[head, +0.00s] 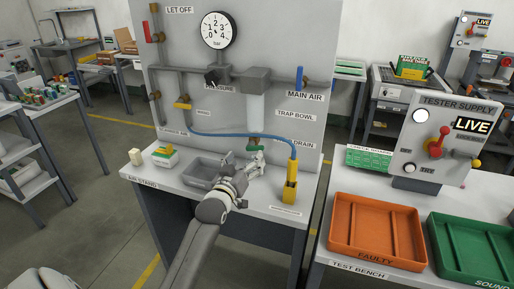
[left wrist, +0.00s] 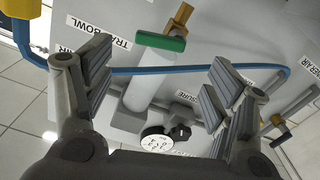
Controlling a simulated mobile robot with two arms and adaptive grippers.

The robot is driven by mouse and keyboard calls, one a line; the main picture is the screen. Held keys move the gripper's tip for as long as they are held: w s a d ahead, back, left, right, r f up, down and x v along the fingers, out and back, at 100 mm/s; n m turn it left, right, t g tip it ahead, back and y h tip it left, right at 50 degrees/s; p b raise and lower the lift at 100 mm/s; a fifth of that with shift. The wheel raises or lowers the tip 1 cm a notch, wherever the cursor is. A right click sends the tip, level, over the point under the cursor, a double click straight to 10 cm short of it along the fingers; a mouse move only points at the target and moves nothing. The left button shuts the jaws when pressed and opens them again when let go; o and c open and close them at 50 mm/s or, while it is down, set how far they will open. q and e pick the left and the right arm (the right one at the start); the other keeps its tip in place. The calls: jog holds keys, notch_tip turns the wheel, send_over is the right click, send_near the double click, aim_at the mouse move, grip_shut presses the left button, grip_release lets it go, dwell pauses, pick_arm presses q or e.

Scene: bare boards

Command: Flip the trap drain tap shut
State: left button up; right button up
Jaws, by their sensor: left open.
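The trap drain tap has a green handle, which shows in the left wrist view (left wrist: 160,41) at the foot of the pale trap bowl (left wrist: 142,85). The handle lies crosswise to the bowl and the brass outlet (left wrist: 180,20). In the head view the tap (head: 253,140) sits below the trap bowl (head: 256,112), just above my left gripper (head: 242,160). My left gripper is open and empty, its fingers spread wide in the left wrist view (left wrist: 158,78), apart from the handle. My right gripper is in neither view.
A blue hose (head: 225,135) runs across the panel (head: 300,120) to a yellow holder (head: 290,184). Orange (head: 376,232) and green (head: 470,250) trays lie on the test bench.

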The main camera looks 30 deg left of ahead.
aim_at(255, 150)
pick_arm(q)
jog(key=x, duration=0.8)
jog(key=shift+w+p, duration=0.15)
jog(key=shift+p, duration=0.25)
jog(key=c, duration=1)
jog(key=shift+o, duration=0.2)
jog(key=m, duration=0.3)
jog(key=shift+d+f, duration=0.15)
jog(key=shift+f, duration=0.2)
jog(key=o, duration=1)
jog(key=shift+d, duration=0.1)
jog(key=shift+c, duration=0.2)
